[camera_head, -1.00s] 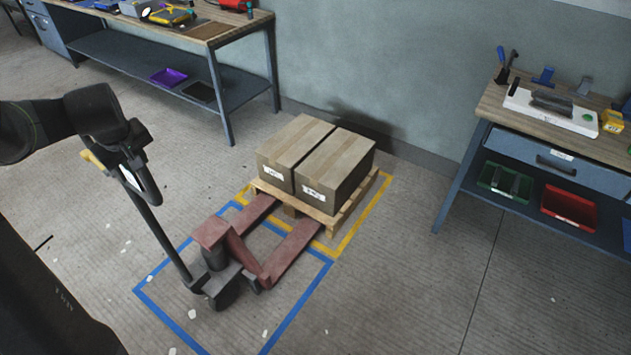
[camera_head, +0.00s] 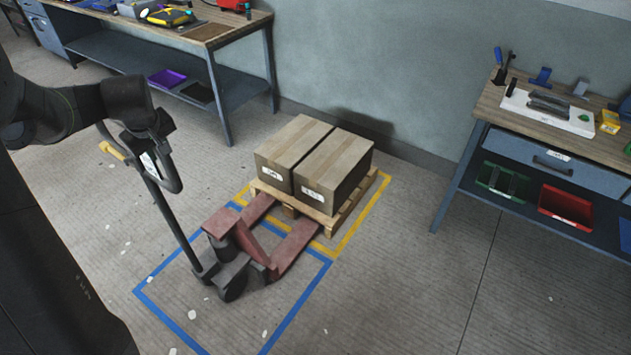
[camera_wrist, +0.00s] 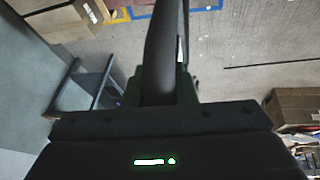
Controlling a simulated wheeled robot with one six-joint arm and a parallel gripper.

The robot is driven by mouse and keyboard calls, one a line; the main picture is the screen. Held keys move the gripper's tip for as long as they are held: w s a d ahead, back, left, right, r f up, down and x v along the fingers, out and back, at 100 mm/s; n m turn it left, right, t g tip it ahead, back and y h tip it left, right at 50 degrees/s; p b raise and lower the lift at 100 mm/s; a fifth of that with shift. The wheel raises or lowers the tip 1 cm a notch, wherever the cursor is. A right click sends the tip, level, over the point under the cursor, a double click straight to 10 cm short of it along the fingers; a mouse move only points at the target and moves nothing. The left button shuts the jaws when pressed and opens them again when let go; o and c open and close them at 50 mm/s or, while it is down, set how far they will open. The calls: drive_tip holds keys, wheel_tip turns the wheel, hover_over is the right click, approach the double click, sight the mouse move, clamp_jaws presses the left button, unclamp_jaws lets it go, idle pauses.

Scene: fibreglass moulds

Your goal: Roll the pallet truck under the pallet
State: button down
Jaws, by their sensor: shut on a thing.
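The red pallet truck (camera_head: 221,222) stands within the blue floor outline, with its forks pointing at the wooden pallet (camera_head: 318,217). The fork ends meet the pallet's near edge and pass out of sight there; how deep they reach is hidden. The pallet carries two taped cardboard boxes (camera_head: 334,163) inside a yellow outline. The truck's black handle (camera_head: 167,208) leans up to the left, ending in a loop. My gripper (camera_head: 158,127) is shut on the handle loop at its top. The wrist view shows the dark handle bar (camera_wrist: 164,45) between my fingers.
A workbench (camera_head: 225,95) with a lower shelf stands at the back left. Another bench (camera_head: 474,155) with red and green bins stands at the right. The grey wall is close behind the pallet. The floor right of the truck is clear apart from small white flecks.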

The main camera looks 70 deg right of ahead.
drive_tip(key=s+d+p, duration=0.1)
drive_tip(key=d, duration=0.7)
drive_tip(key=shift+s+d+r, duration=0.2)
drive_tip(key=shift+s+d, duration=0.05)
drive_tip(key=shift+s, duration=0.15)
idle(0.4)
drive_tip(key=s+d+p, duration=0.1)
drive_tip(key=s+d, duration=0.3)
drive_tip(key=d, duration=1)
drive_tip(key=shift+d, duration=0.15)
idle(0.4)
drive_tip(key=shift+w, duration=0.1)
